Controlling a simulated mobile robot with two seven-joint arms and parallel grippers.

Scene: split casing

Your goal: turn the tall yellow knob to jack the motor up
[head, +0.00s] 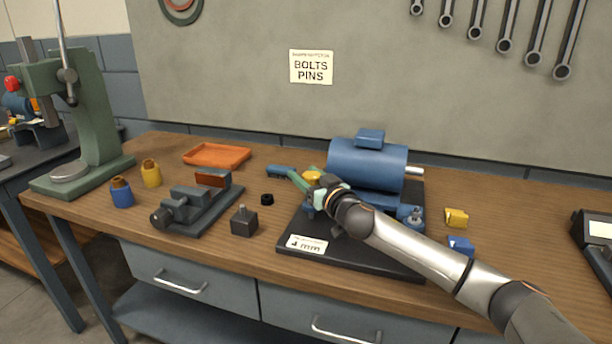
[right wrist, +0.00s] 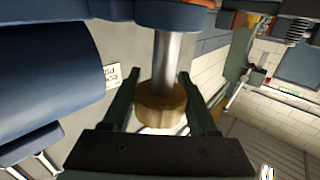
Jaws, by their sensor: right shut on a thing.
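The blue motor (head: 368,165) sits on a dark base plate (head: 370,252) on the bench, with a pale shaft end at its right. The yellow knob (head: 312,175) is at the left of the motor, partly hidden by my right gripper (head: 303,182). In the right wrist view the knob (right wrist: 162,104) is on a bright metal stem (right wrist: 167,60) that meets a blue part. My right gripper's green fingers stand on either side of the knob, shut on it. The motor's blue body (right wrist: 45,75) is close beside the gripper there. My left gripper is out of view.
A "4 mm" label (head: 307,244) is on the plate's front. A vise (head: 195,208), a dark block (head: 244,221) and an orange tray (head: 217,156) stand left. Small yellow (head: 456,218) and blue (head: 461,245) pieces lie right. My right arm crosses over the plate.

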